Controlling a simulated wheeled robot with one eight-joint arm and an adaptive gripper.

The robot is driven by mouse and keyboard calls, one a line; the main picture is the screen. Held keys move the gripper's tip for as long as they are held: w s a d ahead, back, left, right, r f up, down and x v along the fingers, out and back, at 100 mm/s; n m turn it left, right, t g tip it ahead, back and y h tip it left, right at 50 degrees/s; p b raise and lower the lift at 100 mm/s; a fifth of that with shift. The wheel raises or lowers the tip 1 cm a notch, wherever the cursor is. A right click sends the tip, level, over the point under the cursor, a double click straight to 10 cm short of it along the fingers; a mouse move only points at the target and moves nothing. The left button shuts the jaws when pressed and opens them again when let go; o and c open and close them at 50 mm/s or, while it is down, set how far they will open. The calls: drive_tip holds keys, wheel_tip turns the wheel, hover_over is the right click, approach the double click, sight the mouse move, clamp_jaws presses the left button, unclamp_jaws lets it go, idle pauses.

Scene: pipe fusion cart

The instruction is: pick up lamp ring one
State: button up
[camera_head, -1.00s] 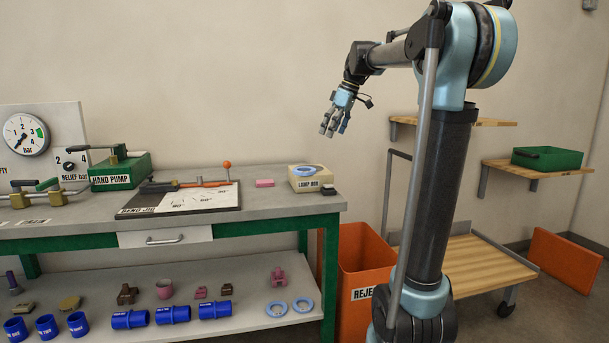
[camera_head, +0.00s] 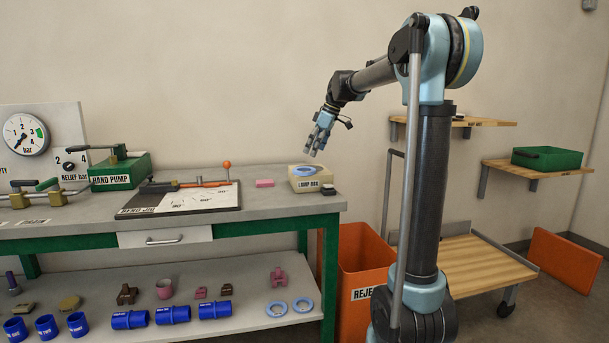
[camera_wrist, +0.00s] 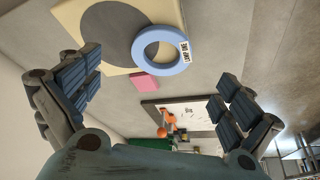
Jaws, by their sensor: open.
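Lamp ring one, a light blue ring (camera_head: 304,171), lies on top of the cream lamp box (camera_head: 311,184) at the right end of the bench. In the wrist view the ring (camera_wrist: 160,50) carries a label that reads as lamp one, and it sits near the edge of the box top (camera_wrist: 112,60). My gripper (camera_head: 314,151) is just above the ring and a little to its right, fingers pointing down. In the wrist view my gripper (camera_wrist: 160,100) is open and empty, with the ring apart from the fingers, between and beyond them.
A pink block (camera_head: 264,183) and a small black block (camera_head: 329,190) lie beside the box. The bending board (camera_head: 190,198) with its orange-knobbed lever is to the left. Two more blue rings (camera_head: 277,309) lie on the lower shelf. An orange reject bin (camera_head: 365,265) stands right of the bench.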

drive_tip(key=shift+a+x, duration=0.15)
drive_tip(key=shift+x, duration=1.55)
drive_tip(key=shift+a+x, duration=0.1)
drive_tip(key=shift+x, duration=1.65)
drive_tip(key=shift+r, duration=0.15)
drive_tip(key=c, duration=1.2)
